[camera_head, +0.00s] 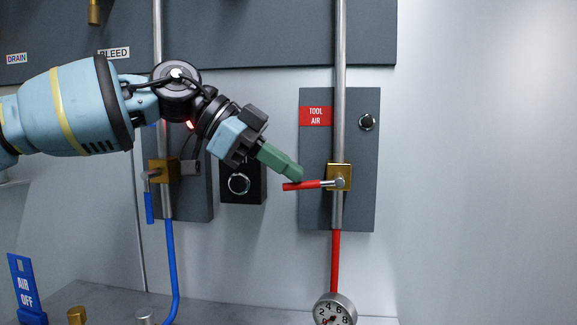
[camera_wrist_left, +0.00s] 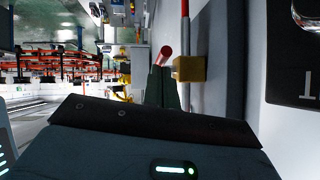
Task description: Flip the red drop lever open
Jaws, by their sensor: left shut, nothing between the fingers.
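The red drop lever (camera_head: 302,185) sticks out to the left from a brass valve block (camera_head: 340,177) on a vertical pipe, lying about level. My left gripper (camera_head: 297,176) is shut, with green fingers, and its tips are at the lever's free left end, at its upper side. Whether they touch it I cannot tell. In the left wrist view the lever (camera_wrist_left: 165,52) shows end-on just beyond the fingertips (camera_wrist_left: 160,72), with the brass block (camera_wrist_left: 188,68) to its right. My right gripper is not in view.
A red "TOOL AIR" label (camera_head: 316,116) is on the grey panel behind the pipe. A blue lever (camera_head: 149,207) hangs down at another brass valve on the left. A round gauge (camera_head: 335,310) is below the red hose. The wall on the right is clear.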

